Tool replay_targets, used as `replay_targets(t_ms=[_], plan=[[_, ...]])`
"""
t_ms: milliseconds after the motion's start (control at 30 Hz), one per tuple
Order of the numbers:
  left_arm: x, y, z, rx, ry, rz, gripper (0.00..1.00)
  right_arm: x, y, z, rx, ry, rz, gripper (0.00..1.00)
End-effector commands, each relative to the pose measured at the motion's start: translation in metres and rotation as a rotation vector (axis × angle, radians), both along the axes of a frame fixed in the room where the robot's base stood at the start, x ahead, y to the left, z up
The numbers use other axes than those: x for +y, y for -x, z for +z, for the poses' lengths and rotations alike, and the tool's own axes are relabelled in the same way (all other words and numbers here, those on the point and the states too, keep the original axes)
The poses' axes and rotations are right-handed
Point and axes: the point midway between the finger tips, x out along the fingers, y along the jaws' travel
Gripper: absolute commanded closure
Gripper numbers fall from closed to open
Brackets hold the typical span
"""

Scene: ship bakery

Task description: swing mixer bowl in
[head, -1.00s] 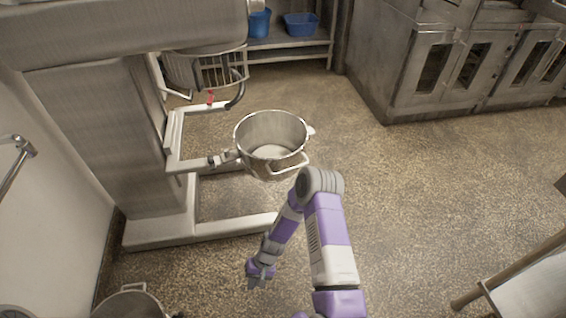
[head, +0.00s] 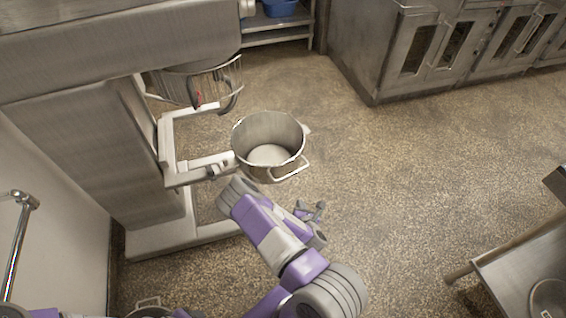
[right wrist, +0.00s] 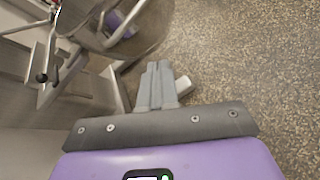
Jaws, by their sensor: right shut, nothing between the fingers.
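The steel mixer bowl (head: 252,158) sits on a bracket arm (head: 200,166) of the big mixer (head: 120,60), swung out to the right of the wire guard (head: 215,82) under the mixer head. A loop handle (head: 290,172) is on its near side. My right gripper (head: 310,210) is below and right of the bowl in the head view, apart from it. In the right wrist view its fingers (right wrist: 157,72) are together and empty, with a rounded steel surface, apparently the bowl (right wrist: 95,35), beyond them. My left gripper is not in view.
Steel ovens (head: 420,50) stand at the back right. A steel table (head: 520,270) is at the right front. A pot (head: 150,306) is at the bottom left. A wall rail (head: 18,245) is at the left. The floor between is clear.

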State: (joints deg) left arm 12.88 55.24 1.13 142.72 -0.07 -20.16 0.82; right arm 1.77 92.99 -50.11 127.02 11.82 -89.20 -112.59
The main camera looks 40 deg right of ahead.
Motion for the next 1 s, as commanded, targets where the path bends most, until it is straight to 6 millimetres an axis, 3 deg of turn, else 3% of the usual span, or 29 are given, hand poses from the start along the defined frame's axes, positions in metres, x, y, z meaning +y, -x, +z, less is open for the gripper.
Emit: replay_targets(t_ms=[100, 267, 467, 867, 1000], plan=[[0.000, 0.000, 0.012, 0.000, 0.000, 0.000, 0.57, -0.006, -0.017, 0.033, 0.023, 0.246, 0.196, 1.00], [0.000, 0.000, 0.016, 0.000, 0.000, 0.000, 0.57, -0.006, -0.029, 0.051, 0.031, 0.414, 0.318, 1.00], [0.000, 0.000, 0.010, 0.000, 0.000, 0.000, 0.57, -0.013, -0.045, 0.047, 0.029, 0.436, 0.332, 1.00], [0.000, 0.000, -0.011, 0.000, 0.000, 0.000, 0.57, -0.045, -0.117, 0.021, 0.030, 0.433, 0.328, 1.00], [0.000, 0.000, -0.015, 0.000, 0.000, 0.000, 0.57, -0.054, -0.137, 0.022, 0.030, 0.433, 0.328, 1.00]])
